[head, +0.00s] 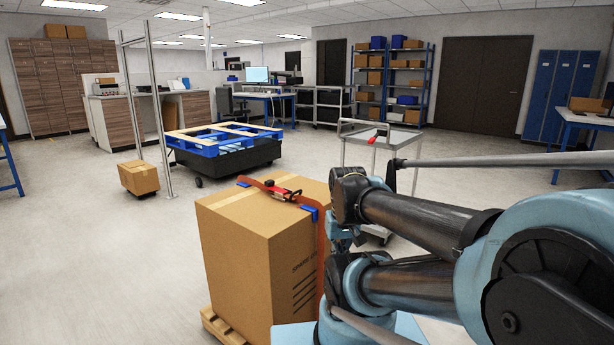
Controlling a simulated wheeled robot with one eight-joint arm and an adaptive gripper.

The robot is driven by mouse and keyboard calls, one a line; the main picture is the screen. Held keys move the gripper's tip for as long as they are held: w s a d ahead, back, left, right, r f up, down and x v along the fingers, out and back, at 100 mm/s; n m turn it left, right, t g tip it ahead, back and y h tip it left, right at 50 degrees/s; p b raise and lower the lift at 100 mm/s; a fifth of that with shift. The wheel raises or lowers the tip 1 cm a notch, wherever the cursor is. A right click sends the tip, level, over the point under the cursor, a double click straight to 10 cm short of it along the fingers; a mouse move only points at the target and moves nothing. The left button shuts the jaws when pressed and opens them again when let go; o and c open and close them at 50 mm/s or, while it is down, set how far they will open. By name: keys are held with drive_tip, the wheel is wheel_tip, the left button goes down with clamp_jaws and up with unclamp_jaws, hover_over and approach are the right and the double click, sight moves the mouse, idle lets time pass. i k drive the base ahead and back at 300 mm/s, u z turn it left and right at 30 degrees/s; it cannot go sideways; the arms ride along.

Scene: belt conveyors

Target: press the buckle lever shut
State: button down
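A large cardboard box (235,255) stands in front of me, left of my arm. An orange strap (254,184) runs over its top and down its right side. A buckle with a red and black lever (284,192) sits on the strap on top of the box. The buckle is small here, and I cannot tell how far its lever stands open. My arm's dark and light blue links fill the right foreground and hide part of the box's right side. I cannot make out my gripper's fingers in this view, and nothing is seen touching the buckle.
The box stands on a wooden pallet (222,328). A grey cart (393,145) with a small red item stands behind my arm. A blue pallet (205,145) on a dark base and a small carton (139,178) are farther left. The floor at left is clear.

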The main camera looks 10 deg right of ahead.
sight(270, 184)
drive_tip(key=z, duration=1.65)
drive_tip(key=i, duration=0.15)
drive_tip(key=u, duration=2.8)
drive_tip(key=i, duration=0.5)
drive_tip(key=u, duration=0.05)
